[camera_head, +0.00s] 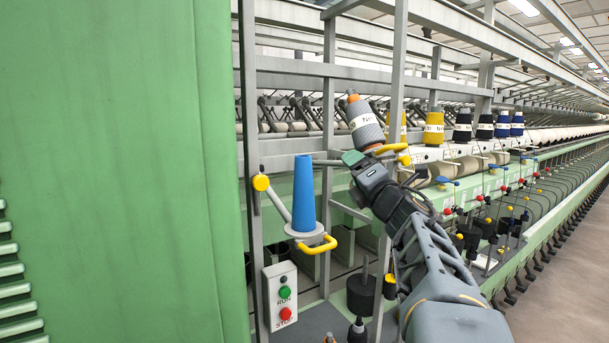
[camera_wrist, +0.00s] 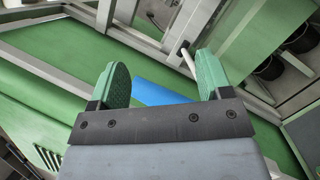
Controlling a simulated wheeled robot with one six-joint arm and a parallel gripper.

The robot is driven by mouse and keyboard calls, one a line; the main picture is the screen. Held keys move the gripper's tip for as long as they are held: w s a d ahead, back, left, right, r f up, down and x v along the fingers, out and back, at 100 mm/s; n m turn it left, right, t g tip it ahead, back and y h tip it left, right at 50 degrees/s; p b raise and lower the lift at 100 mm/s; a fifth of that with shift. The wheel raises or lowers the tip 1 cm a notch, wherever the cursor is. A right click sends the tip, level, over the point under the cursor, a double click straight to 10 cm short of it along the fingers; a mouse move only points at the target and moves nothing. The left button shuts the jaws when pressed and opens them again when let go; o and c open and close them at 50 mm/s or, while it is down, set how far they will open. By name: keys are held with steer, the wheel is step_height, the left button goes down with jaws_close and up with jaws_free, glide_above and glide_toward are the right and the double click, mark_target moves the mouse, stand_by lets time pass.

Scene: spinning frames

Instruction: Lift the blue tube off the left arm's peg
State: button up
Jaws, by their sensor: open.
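The blue tube (camera_head: 304,194) stands upright on a grey disc (camera_head: 304,232) at the end of the left arm (camera_head: 276,203), which has a yellow handle (camera_head: 318,245). The peg is hidden by the tube. My gripper (camera_head: 351,160) is to the right of the tube, near its top height and apart from it, with its fingers towards the left. In the wrist view my gripper (camera_wrist: 164,80) is open, with two green finger pads and nothing held. The blue tube (camera_wrist: 155,92) shows beyond and between the pads, partly hidden by the gripper body.
A grey wound cone (camera_head: 366,126) with an orange tip tilts just above my gripper, near a yellow handle (camera_head: 391,148). A grey upright post (camera_head: 328,130) rises behind, between tube and gripper. A RUN/STOP box (camera_head: 281,296) hangs below. A large green panel (camera_head: 110,170) fills the left.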

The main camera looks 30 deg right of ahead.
mark_target(310, 161)
steer(key=s+a+r+n+g+y+p, duration=0.1)
steer(key=s+a+n+g+y, duration=0.15)
steer(key=n+y, duration=0.45)
steer(key=s+a+r+n+g+y+p, duration=0.1)
steer(key=s+r+n+g+y, duration=0.15)
steer(key=n, duration=0.85)
steer(key=shift+y, duration=0.35)
steer(key=p+x, duration=0.1)
steer(key=x, duration=0.2)
steer(key=f+p+x, duration=0.1)
steer(key=x, duration=0.5)
steer(key=shift+d+f+p, duration=0.15)
steer(key=shift+p, duration=0.25)
steer(key=shift+f+p+x, duration=0.15)
steer(key=shift+p+x, duration=0.4)
steer(key=shift+x, duration=0.6)
steer(key=shift+f+p+x, duration=0.15)
steer(key=shift+p+x, duration=0.4)
steer(key=shift+x, duration=0.65)
steer(key=c, duration=1.2)
